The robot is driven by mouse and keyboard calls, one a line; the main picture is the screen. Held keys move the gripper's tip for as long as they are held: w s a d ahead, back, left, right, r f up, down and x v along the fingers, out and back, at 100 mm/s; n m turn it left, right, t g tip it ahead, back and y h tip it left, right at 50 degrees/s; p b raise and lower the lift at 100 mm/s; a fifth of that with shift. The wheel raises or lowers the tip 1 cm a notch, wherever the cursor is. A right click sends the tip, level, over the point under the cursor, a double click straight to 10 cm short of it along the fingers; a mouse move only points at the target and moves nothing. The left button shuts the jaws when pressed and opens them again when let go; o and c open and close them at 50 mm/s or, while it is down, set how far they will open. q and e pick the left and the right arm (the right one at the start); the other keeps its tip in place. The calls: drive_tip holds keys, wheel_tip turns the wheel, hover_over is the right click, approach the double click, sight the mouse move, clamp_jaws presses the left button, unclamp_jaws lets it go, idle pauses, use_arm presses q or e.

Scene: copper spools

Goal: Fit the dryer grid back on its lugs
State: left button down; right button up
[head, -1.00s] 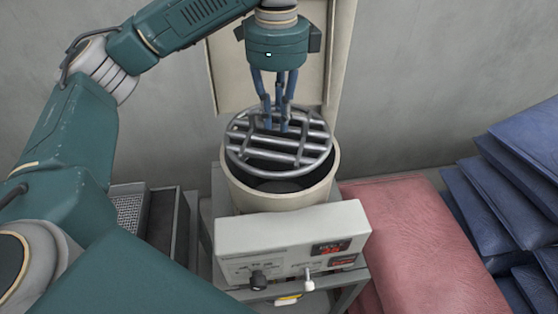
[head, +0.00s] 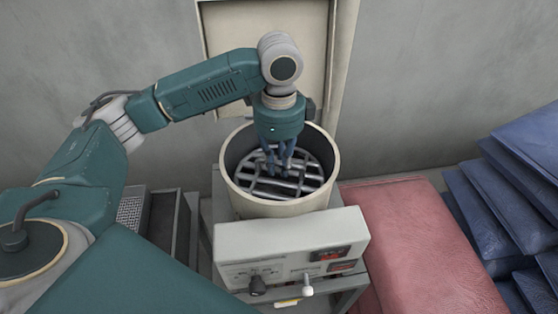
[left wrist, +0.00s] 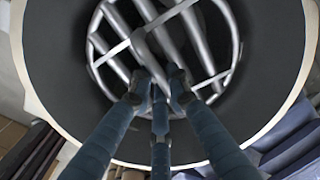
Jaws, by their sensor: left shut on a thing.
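The dryer grid (head: 262,189), a round grey metal grate of parallel bars, is inside the cream dryer drum (head: 234,196), below its rim. In the left wrist view the grid (left wrist: 205,45) lies within the dark drum wall (left wrist: 262,60), and the fingers (left wrist: 162,92) close on a bar. The lugs are not visible, so I cannot tell whether the grid touches them. My right gripper is not in view.
A control box (head: 300,245) with knobs and red displays is on the drum's front. An upright cream lid (head: 270,50) stands behind. A red cushion-like stack (head: 415,250) and blue stacks (head: 515,200) are at right. A dark tray (head: 165,225) is at left.

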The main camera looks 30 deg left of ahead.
use_arm(q)
drive_tip(key=c, duration=1.7)
unclamp_jaws()
drive_tip(key=shift+o, duration=0.2)
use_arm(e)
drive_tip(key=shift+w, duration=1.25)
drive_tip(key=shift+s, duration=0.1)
